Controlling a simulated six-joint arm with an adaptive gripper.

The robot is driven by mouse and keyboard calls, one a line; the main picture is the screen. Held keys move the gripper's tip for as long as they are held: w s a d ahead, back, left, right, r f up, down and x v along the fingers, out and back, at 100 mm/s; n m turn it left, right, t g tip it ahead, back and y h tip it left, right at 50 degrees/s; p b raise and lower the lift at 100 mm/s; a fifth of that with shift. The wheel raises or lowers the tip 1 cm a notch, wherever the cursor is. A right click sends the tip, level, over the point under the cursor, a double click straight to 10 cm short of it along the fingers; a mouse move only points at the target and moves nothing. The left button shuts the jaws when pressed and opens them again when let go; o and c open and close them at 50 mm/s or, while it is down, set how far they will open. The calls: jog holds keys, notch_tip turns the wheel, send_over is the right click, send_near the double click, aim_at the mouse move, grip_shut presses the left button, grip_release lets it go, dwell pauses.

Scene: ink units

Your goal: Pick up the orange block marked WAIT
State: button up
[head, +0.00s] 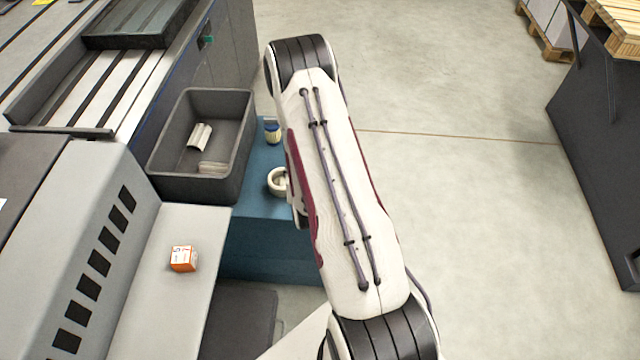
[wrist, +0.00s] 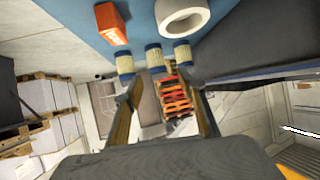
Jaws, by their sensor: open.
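An orange block (wrist: 111,22) with white lettering, too small to read, lies on the blue table at the top left of the wrist view. A second orange block (head: 183,258) with a white label sits on the pale ledge in the head view; its marking is not clear. My gripper (wrist: 163,88) is open and empty, with its two fingers apart below the jars in the wrist view. The first block is left of and beyond the fingers, apart from them. In the head view my arm hides most of the gripper and the right part of the table.
A white ring (wrist: 182,15) and several banded jars (wrist: 155,58) stand near the first block on the blue table (head: 262,207). The ring also shows in the head view (head: 277,190). A dark crate (head: 163,170) with pale pieces inside stands beside them. Open floor lies right.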

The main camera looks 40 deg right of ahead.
jog(key=shift+m+h, duration=0.4)
jog(key=shift+h, duration=0.4)
jog(key=s+f, duration=0.2)
jog(key=s+d+f, duration=0.1)
jog(key=s+f, duration=0.4)
jog(key=shift+s+d+f, duration=0.2)
jog(key=shift+d+f, duration=0.15)
jog(key=shift+s+f, duration=0.25)
jog(key=shift+s, duration=0.15)
jog(key=shift+x, duration=1.3)
jog(key=shift+w, duration=0.1)
jog(key=shift+w+d+f, duration=0.25)
jog(key=shift+w+d, duration=0.1)
jog(key=shift+w, duration=0.4)
jog(key=shift+w+d+f, duration=0.2)
jog(key=shift+w+d, duration=0.15)
jog(key=shift+w, duration=0.35)
jog(key=shift+x, duration=0.9)
jog(key=shift+c, duration=0.3)
